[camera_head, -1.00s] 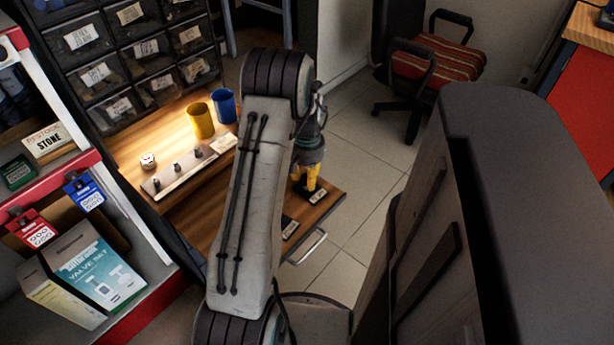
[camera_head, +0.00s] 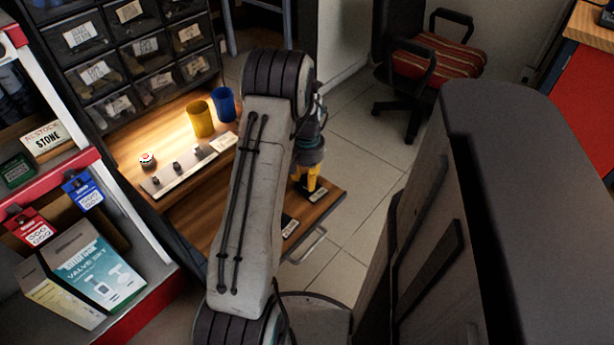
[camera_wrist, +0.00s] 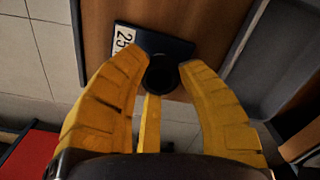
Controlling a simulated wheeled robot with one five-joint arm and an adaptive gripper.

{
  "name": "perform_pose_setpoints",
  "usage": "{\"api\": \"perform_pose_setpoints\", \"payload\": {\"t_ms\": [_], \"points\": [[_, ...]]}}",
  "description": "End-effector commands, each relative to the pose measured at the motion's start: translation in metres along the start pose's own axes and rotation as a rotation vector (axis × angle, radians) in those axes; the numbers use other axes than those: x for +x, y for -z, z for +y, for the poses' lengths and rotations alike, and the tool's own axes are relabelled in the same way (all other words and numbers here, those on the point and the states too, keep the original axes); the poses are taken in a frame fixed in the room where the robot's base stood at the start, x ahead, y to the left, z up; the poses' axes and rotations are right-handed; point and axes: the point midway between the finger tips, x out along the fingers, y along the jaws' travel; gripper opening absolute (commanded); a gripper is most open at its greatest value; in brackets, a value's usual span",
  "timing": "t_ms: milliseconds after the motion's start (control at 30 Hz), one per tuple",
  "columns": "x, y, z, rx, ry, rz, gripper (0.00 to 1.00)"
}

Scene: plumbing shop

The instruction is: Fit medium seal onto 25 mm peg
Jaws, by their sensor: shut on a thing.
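In the wrist view, the three yellow fingers of my gripper (camera_wrist: 160,88) close around a dark round ring, the seal (camera_wrist: 160,76). It lies over a dark base plate (camera_wrist: 168,40) with a white label (camera_wrist: 124,40) reading "25". The peg itself does not show clearly. I cannot tell whether the ring is around the peg or just above it. In the head view, my gripper (camera_head: 309,184) points down at the bench's right end, close to a labelled plate (camera_head: 317,195). My arm hides part of the bench.
A yellow cup (camera_head: 200,118) and a blue cup (camera_head: 223,106) stand at the back of the bench. A pale strip with small dark knobs (camera_head: 180,176) and a small red and white item (camera_head: 147,160) are on the left. Another labelled plate (camera_head: 290,227) lies near the front edge.

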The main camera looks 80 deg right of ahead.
Motion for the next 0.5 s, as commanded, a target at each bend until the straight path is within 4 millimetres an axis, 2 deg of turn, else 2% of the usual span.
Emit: {"api": "perform_pose_setpoints", "payload": {"t_ms": [500], "points": [[0.0100,-0.0001,0.0000,0.000,0.000,0.000,0.23]]}}
